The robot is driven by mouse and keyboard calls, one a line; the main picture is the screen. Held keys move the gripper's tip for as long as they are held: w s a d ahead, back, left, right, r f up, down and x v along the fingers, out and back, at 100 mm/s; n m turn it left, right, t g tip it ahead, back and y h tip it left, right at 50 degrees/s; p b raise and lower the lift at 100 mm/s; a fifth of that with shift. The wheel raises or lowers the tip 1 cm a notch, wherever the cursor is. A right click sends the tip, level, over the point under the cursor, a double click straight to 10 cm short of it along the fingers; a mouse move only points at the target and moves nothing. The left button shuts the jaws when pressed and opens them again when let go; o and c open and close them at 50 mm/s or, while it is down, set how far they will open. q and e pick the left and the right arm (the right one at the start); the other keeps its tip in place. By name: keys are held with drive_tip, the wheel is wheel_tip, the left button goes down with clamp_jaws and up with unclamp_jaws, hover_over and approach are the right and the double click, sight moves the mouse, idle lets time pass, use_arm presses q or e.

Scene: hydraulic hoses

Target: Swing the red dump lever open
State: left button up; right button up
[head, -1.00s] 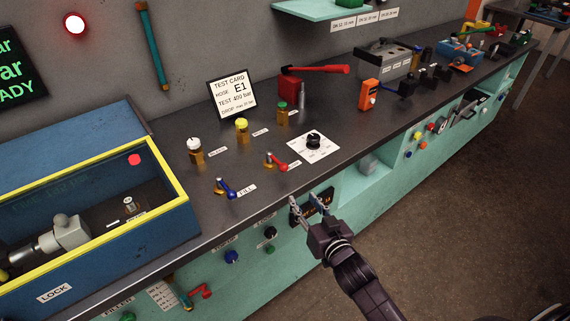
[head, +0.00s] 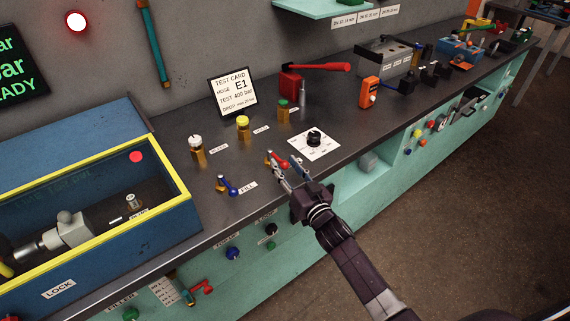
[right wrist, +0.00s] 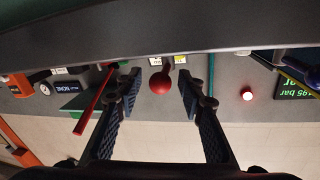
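The red dump lever (head: 284,163) stands on a small brass valve on the dark bench top, right of the blue fill lever (head: 228,186). My right gripper (head: 283,167) is at the red lever, with its fingers reaching over the bench edge and partly hiding it. In the right wrist view the red lever's rounded end (right wrist: 159,83) shows between the two open fingers, with clear space on both sides. Whether any finger touches it cannot be told. My left gripper is in neither view.
A white dial plate (head: 328,146) with a black knob lies just right of the lever. Capped brass fittings (head: 243,130) stand behind. A blue box with a yellow rim (head: 165,155) is at left. A red-handled pump (head: 290,84) stands farther back.

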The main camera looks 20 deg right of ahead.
drive_tip(key=shift+w, duration=0.25)
clamp_jaws()
